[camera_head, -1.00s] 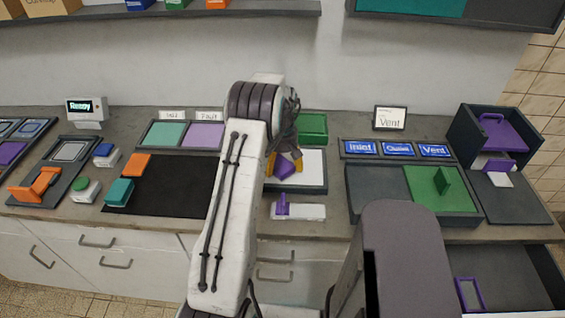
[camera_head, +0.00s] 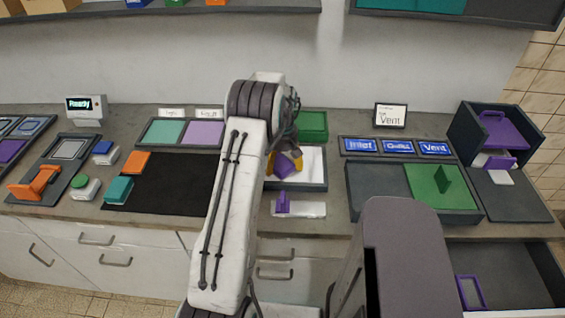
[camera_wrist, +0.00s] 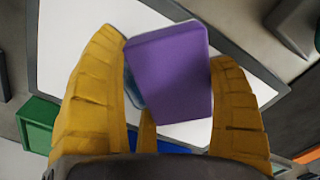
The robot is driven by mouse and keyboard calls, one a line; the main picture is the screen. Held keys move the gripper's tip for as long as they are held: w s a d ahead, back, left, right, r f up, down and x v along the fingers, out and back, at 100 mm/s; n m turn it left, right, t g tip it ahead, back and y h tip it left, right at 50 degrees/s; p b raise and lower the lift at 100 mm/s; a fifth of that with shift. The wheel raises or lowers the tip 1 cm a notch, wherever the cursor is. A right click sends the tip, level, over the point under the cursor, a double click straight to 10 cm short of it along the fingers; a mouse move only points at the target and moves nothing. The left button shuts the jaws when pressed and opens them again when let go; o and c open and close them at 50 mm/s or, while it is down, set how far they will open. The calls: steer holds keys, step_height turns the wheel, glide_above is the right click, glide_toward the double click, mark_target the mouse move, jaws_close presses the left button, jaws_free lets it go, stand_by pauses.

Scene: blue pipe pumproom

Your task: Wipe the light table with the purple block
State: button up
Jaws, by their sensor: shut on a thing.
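The light table (camera_head: 312,160) is a white panel in a dark frame on the counter, just right of my arm. My gripper (camera_head: 285,161) is over its left part, with yellow fingers shut on the purple block (camera_head: 289,168). In the wrist view the purple block (camera_wrist: 170,75) sits tilted between the fingers of my gripper (camera_wrist: 168,48), with the white light table (camera_wrist: 70,40) behind it. A grey-blue patch (camera_wrist: 133,88) shows beside the block, partly hidden. I cannot tell whether the block touches the panel.
A green bin (camera_head: 313,125) is behind the light table. A white piece with a purple upright (camera_head: 283,203) lies in front. A divided tray (camera_head: 378,190) with a green half is to the right. A black mat (camera_head: 170,185) lies left of my arm. An open drawer (camera_head: 510,280) is at lower right.

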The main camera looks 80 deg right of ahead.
steer(key=shift+f+b, duration=0.5)
steer(key=shift+f, duration=0.3)
steer(key=shift+r, duration=0.1)
steer(key=shift+d+r+p, duration=0.1)
steer(key=shift+d+p, duration=0.25)
steer(key=shift+d, duration=0.05)
steer(key=shift+w+d+p, duration=0.15)
steer(key=shift+d+p, duration=0.4)
steer(key=shift+d, duration=0.45)
steer(key=shift+d+p, duration=0.65)
steer(key=shift+d, duration=0.6)
steer(key=shift+w+d+f, duration=0.1)
steer(key=shift+d+f, duration=0.1)
steer(key=shift+d, duration=0.1)
